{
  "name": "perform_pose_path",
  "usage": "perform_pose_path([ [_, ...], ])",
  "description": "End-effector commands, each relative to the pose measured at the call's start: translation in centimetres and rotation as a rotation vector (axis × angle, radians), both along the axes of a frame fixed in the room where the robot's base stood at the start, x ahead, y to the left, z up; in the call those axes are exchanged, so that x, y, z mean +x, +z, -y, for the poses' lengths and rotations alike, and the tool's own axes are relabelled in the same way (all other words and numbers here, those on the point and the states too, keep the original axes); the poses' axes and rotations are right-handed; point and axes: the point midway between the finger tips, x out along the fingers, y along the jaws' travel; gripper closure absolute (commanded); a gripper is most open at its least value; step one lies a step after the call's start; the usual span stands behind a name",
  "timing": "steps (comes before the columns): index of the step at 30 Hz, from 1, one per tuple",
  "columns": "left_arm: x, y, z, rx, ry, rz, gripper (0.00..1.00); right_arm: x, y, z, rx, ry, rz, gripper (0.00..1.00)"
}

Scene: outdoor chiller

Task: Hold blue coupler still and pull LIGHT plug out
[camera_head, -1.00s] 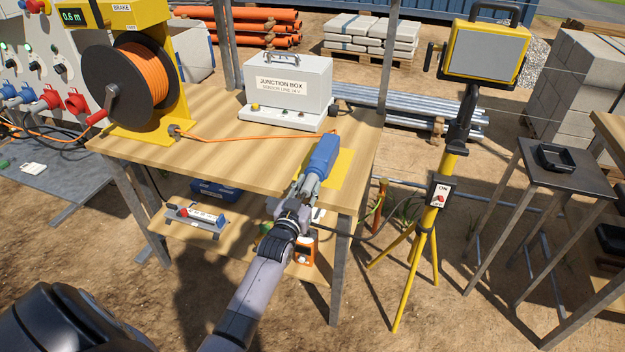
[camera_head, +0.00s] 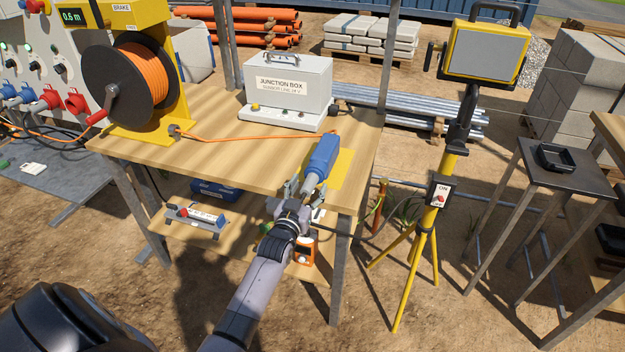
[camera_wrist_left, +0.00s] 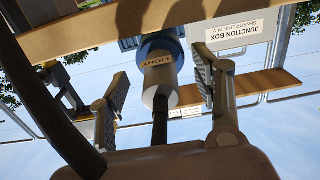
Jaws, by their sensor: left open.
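The blue coupler (camera_head: 322,154) lies at the front right of the wooden table, on a yellow patch (camera_head: 343,168). The pale grey LIGHT plug (camera_head: 310,183) is at its near end. In the left wrist view the plug (camera_wrist_left: 158,76), lettered LIGHT, meets the blue coupler (camera_wrist_left: 160,43); how deep it sits cannot be told. A dark cable runs from the plug towards my wrist. My left gripper (camera_head: 302,191) is open just short of the coupler. In the left wrist view its fingers (camera_wrist_left: 163,84) stand either side of the plug, apart from it. My right gripper is not in view.
The junction box (camera_head: 289,88) stands behind the coupler. The orange cable reel (camera_head: 130,85) stands at the left of the table (camera_head: 230,150). A yellow work lamp on a tripod (camera_head: 455,150) stands to the right. A lower shelf (camera_head: 190,238) holds small items.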

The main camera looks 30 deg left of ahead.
Motion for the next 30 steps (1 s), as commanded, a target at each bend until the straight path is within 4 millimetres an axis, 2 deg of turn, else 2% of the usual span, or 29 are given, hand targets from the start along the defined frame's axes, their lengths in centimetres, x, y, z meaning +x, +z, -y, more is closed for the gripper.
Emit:
perform_pose_path([
  [4,0.0,0.0,0.0,0.000,0.000,0.001,0.30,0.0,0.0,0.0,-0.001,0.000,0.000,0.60],
  [14,-0.3,0.1,0.1,0.000,0.000,0.000,0.30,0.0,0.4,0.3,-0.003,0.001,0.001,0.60],
  [30,-6.2,0.3,1.5,0.000,0.000,0.000,0.30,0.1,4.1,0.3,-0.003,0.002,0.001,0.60],
])
